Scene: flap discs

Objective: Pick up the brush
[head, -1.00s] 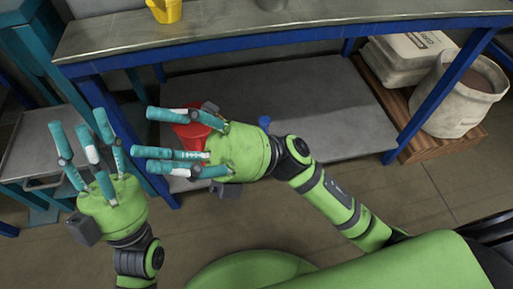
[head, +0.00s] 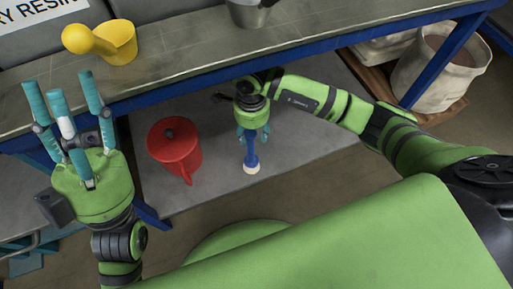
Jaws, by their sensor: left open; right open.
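The brush (head: 251,163) has a blue handle and a pale, whitish end toward me. It is at the lower grey shelf, and its upper part is hidden by my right gripper. My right gripper (head: 252,134) points down over the brush, its teal fingers open on either side of the blue handle. I cannot tell whether the fingers touch it. My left gripper (head: 68,100) is open and empty, fingers pointing up, in front of the table's left part and away from the brush.
A red lidded jug (head: 174,146) stands on the lower shelf (head: 310,140), left of the brush. The upper tabletop (head: 180,50) with its blue edge overhangs behind, holding a yellow scoop (head: 117,42) and a metal pot (head: 250,12). A whitish bucket (head: 425,75) stands at right.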

